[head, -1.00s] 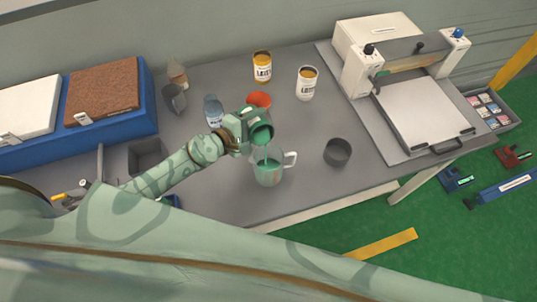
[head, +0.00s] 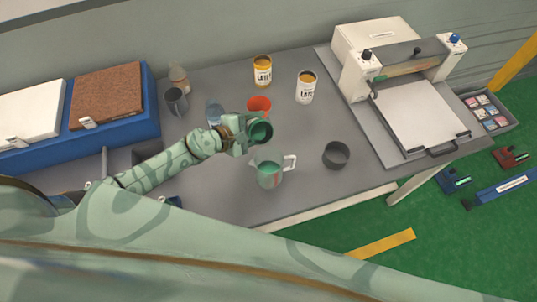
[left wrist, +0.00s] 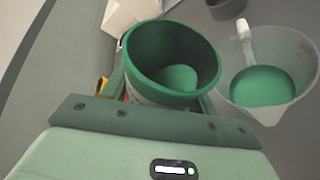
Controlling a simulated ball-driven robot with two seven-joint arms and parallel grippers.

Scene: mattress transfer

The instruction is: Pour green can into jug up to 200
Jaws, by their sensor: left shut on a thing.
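The green can (head: 261,132) is held by my left gripper (head: 246,136), which is shut on it above the table. In the left wrist view the can (left wrist: 165,55) is open at the top with green liquid inside. The jug (head: 270,175) stands upright on the table just in front of the can, its handle to the right. It also shows in the left wrist view (left wrist: 268,85) with green liquid in it, right of the can and apart from it. No stream runs between them. The 200 mark cannot be read. My right gripper is not in view.
A dark grey cup (head: 336,154) stands right of the jug. A red cup (head: 259,105) is behind the can, with a yellow can (head: 262,71) and a white can (head: 306,87) farther back. A flatbed press (head: 410,100) fills the right side.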

